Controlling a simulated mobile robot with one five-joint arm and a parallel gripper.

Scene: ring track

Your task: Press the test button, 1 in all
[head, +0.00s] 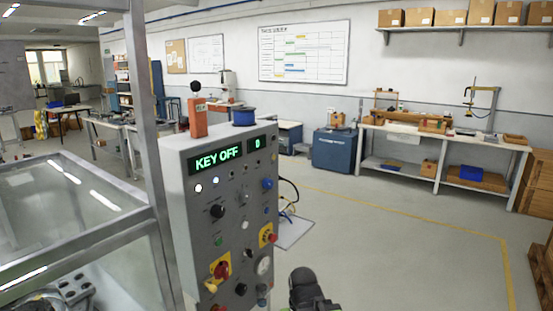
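A grey control cabinet (180,215) stands in the centre left of the head view. Its lit green display (218,158) reads "KEY OFF", and a small display (257,143) beside it reads "0". The face carries several controls: a black knob (217,211), a small green button (219,242), a blue knob (267,184), a red control on a yellow plate (221,270) and a round gauge (264,266). Labels are too small to read, so I cannot tell which is the test button. A dark part of my arm shows at the bottom edge, right of the cabinet; no gripper fingers are visible.
A metal-framed clear enclosure (75,195) borders the cabinet on the left. An orange device (197,118) and a blue spool (243,117) sit on the cabinet top. Cables (290,205) lie behind it. The floor to the right is open, up to a workbench (408,140).

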